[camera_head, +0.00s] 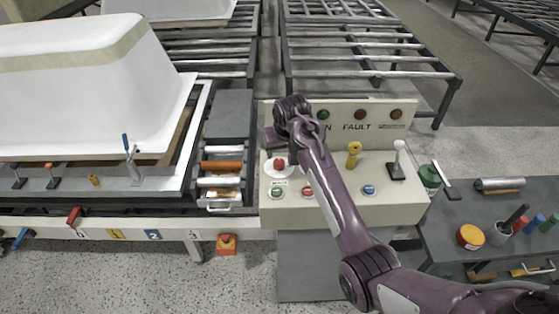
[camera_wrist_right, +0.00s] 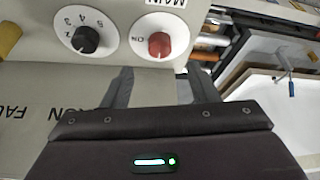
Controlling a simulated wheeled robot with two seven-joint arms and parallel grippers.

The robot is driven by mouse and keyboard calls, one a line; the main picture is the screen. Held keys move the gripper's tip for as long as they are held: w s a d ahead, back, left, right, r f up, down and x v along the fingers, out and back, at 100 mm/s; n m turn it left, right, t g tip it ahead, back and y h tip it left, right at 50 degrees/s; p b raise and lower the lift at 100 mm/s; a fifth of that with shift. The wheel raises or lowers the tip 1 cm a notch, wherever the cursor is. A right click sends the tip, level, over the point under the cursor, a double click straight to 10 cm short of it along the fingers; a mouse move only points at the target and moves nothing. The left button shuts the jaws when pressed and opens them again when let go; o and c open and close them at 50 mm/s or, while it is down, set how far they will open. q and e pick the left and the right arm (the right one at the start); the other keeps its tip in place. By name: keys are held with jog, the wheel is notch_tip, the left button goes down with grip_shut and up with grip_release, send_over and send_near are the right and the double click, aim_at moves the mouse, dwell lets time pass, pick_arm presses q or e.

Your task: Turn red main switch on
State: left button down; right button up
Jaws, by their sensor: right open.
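The red main switch (camera_head: 279,164) is a round red knob on a white disc at the left of the beige control panel (camera_head: 335,208). In the right wrist view the red knob (camera_wrist_right: 159,45) appears upside down, with "ON" printed beside it and "MAIN" near it. My right gripper (camera_head: 270,140) is just behind the knob in the head view. In the wrist view its two fingers (camera_wrist_right: 154,78) are spread, with nothing between them, and their tips point toward the knob without visibly gripping it. My left gripper is in neither view.
A black numbered dial (camera_wrist_right: 86,39) is beside the red knob. The panel also has a green button (camera_head: 277,192), a red button (camera_head: 307,190), a blue button (camera_head: 369,189), a yellow lever (camera_head: 353,153) and a white-topped lever (camera_head: 398,148). A white tub shell (camera_head: 90,95) stands left.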

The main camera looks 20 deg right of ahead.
aim_at(279, 163)
jog(key=p+x, duration=0.1)
jog(key=x, duration=0.6)
jog(key=shift+w+f, duration=0.1)
jog(key=shift+f, duration=0.1)
jog(key=c, duration=1)
